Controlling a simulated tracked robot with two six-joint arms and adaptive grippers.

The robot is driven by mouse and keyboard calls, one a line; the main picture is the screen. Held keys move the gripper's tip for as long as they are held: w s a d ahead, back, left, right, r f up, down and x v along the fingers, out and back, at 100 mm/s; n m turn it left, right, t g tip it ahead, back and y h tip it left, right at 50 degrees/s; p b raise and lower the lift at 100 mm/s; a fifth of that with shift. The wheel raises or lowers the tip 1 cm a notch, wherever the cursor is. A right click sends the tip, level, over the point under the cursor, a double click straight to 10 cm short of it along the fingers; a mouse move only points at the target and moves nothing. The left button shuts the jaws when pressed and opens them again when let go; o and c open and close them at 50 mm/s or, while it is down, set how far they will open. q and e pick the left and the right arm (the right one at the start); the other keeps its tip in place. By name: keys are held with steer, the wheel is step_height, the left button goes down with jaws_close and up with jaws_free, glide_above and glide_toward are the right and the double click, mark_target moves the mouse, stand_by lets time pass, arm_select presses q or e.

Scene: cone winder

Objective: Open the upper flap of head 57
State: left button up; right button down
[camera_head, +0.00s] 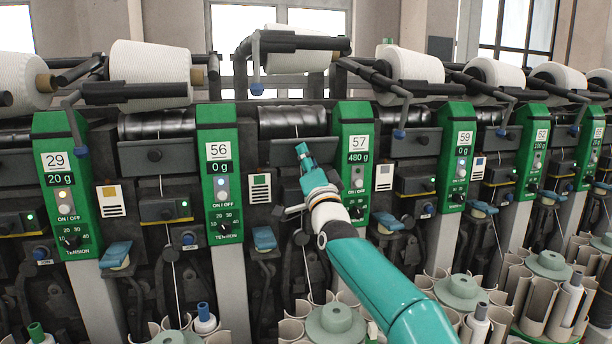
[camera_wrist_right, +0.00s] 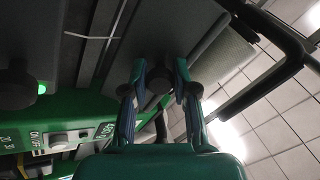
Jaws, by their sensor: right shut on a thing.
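Head 57 has a green panel (camera_head: 357,146) reading "57" and "480 g". Its upper flap (camera_head: 280,153) is the dark plate left of that panel, below the shiny drum, at about the same height as the neighbouring flaps. My right gripper (camera_head: 302,149) reaches up to this flap and covers part of it. In the right wrist view the fingers (camera_wrist_right: 159,82) are shut on the flap's dark round knob (camera_wrist_right: 158,76), one on each side. The grey flap (camera_wrist_right: 185,30) lies behind the knob. My left gripper is not in view.
Head 56 (camera_head: 219,151) stands left and head 59 (camera_head: 458,138) right, with similar flaps. A dark cone arm (camera_head: 290,42) with a white cone (camera_head: 300,62) hangs above. Blue handles (camera_head: 264,238) and bobbin holders (camera_head: 336,318) sit below.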

steer(key=shift+f+t+b, duration=0.7)
steer(key=shift+f, duration=0.05)
steer(key=shift+s, duration=0.1)
steer(key=c, duration=0.9)
jaws_free()
steer(key=shift+d+r, duration=0.1)
steer(key=shift+d, duration=0.05)
steer(key=shift+s+r, duration=0.1)
steer(key=shift+r, duration=0.05)
steer(key=shift+s, duration=0.15)
steer(key=shift+w+f+v, duration=0.1)
steer(key=shift+v, duration=1.9)
steer(key=shift+w+f+v, duration=0.1)
steer(key=shift+f+v, duration=0.05)
steer(key=shift+v, duration=1.8)
steer(key=shift+w+f+v, duration=0.1)
steer(key=shift+v, duration=1.9)
steer(key=shift+c, duration=0.3)
